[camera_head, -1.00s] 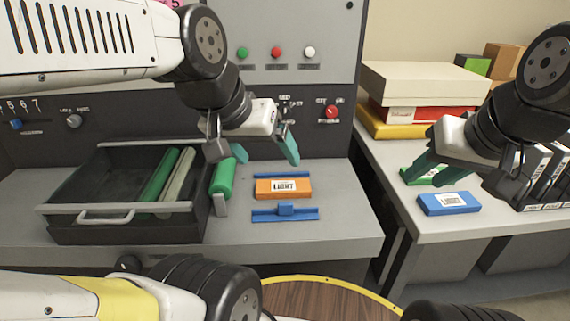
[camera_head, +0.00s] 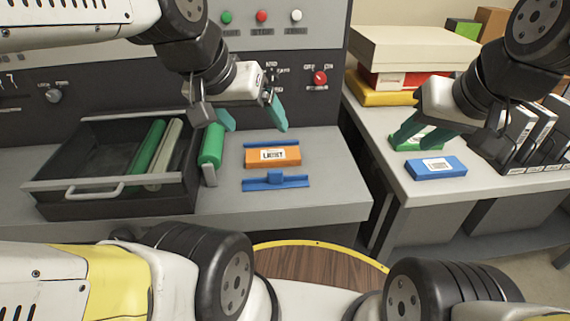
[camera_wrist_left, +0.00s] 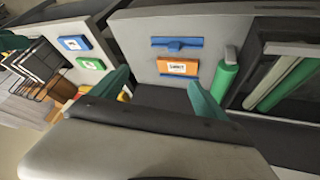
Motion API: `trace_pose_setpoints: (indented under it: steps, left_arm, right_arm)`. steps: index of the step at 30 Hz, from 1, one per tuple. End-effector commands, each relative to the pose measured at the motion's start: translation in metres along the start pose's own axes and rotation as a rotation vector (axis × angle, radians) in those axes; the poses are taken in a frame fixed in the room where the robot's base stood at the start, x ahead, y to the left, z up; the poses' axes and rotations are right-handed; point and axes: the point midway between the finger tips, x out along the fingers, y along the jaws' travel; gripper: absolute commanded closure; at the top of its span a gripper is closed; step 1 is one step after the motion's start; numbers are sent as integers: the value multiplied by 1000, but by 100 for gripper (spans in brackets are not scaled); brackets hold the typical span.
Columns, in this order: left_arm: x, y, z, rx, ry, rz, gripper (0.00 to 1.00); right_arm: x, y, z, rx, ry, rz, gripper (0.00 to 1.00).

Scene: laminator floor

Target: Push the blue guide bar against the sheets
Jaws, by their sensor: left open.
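The blue guide bar (camera_head: 275,182), a thin bar with a raised block in its middle, lies on the grey bench in front of an orange pack (camera_head: 272,157) with a white label. A narrow gap separates them. A second thin blue strip (camera_head: 265,144) runs along the pack's back edge. My left gripper (camera_head: 253,120) is open and empty, above and behind the pack. In the left wrist view the guide bar (camera_wrist_left: 177,45) and orange pack (camera_wrist_left: 178,68) lie beyond its spread fingers (camera_wrist_left: 160,94). My right gripper (camera_head: 418,136) is over the side table; its finger gap is unclear.
A black tray (camera_head: 75,205) with green and pale rolls stands left of the pack, and a green roller (camera_head: 211,145) beside it. On the side table lie a blue pack (camera_head: 436,168), a green pack (camera_head: 418,139), stacked boxes (camera_head: 412,50) and black binders (camera_head: 530,135).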

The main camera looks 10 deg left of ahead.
Motion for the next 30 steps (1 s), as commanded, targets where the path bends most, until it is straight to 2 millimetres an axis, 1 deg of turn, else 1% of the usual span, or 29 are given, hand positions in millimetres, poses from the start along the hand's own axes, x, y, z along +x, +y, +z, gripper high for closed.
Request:
trace_pose_setpoints:
  steps: [9, 10, 11, 12, 14, 15, 17, 18, 20, 23, 26, 27, 30]
  left_arm:
    - [0, 0, 0, 0, 0, 0, 15]
    - [0, 0, 0, 0, 0, 0, 17]
    - [0, 0, 0, 0, 0, 0, 23]
    - [1, 0, 0, 5, -3, -1, 31]
    - [4, -1, -2, 25, -16, -4, 42]
    - [8, -2, -5, 52, -30, -8, 50]
    - [16, -4, -9, 112, -64, -15, 62]
    - [24, -5, -13, 166, -92, -20, 64]
    - [39, -8, -20, 264, -144, -23, 64]
    - [69, -14, -30, 450, -239, -16, 64]
    - [102, -19, -37, 637, -331, 8, 64]
    - [116, -21, -38, 710, -368, 24, 64]
    - [150, -25, -39, 883, -450, 71, 64]
  right_arm:
    - [0, 0, 0, 0, 0, 0, 64]
    - [0, 0, 0, 0, 0, 0, 64]
    - [0, 0, 0, 0, 0, 0, 64]
    - [0, 0, 0, 0, 0, 0, 64]
    - [0, 0, 0, 0, 0, 0, 64]
    - [0, 0, 0, 0, 0, 0, 64]
    - [0, 0, 0, 0, 0, 0, 64]
    - [0, 0, 0, 0, 0, 0, 64]
    - [0, 0, 0, 0, 0, 0, 64]
    - [0, 0, 0, 0, 0, 0, 64]
    - [0, 0, 0, 0, 0, 0, 64]
    - [0, 0, 0, 0, 0, 0, 64]
    - [0, 0, 0, 0, 0, 0, 64]
